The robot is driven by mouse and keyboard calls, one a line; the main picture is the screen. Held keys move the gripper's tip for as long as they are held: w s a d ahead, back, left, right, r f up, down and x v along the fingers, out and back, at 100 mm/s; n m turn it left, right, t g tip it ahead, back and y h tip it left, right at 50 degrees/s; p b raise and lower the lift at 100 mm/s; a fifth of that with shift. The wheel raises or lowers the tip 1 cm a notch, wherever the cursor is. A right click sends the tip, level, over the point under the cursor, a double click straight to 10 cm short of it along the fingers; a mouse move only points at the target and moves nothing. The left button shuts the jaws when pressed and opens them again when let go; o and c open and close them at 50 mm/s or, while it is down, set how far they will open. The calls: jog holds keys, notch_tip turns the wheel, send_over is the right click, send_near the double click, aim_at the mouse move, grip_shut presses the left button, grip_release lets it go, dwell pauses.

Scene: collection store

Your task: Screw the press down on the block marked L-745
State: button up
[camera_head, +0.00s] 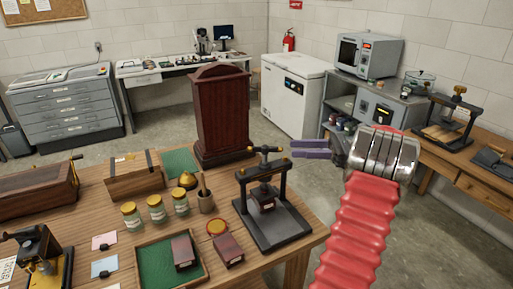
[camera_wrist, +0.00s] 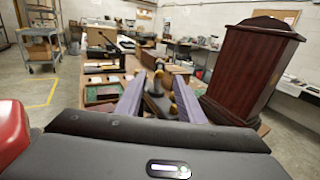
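A black press (camera_head: 272,232) with a T-handle (camera_head: 265,150) stands at the right corner of the wooden table. A dark red block (camera_head: 264,204) with a pale label sits on its base under the screw; the label is too small to read. My gripper (camera_head: 292,148), with purple fingers, is to the right of the handle at about its height, pointing left. In the wrist view my gripper (camera_wrist: 158,78) has its fingers apart, and the handle with gold knobs (camera_wrist: 172,110) shows between them. I cannot tell whether they touch it.
Two dark red blocks lie near the front: one in the green-lined tray (camera_head: 154,278), one beside it (camera_head: 228,250). Another press (camera_head: 445,125) is on the right bench.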

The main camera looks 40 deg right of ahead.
aim_at(261, 147)
jog(key=x, duration=1.3)
jog(key=shift+w+a, duration=0.25)
jog(key=shift+w, duration=0.1)
jog(key=shift+c, duration=0.5)
grip_shut()
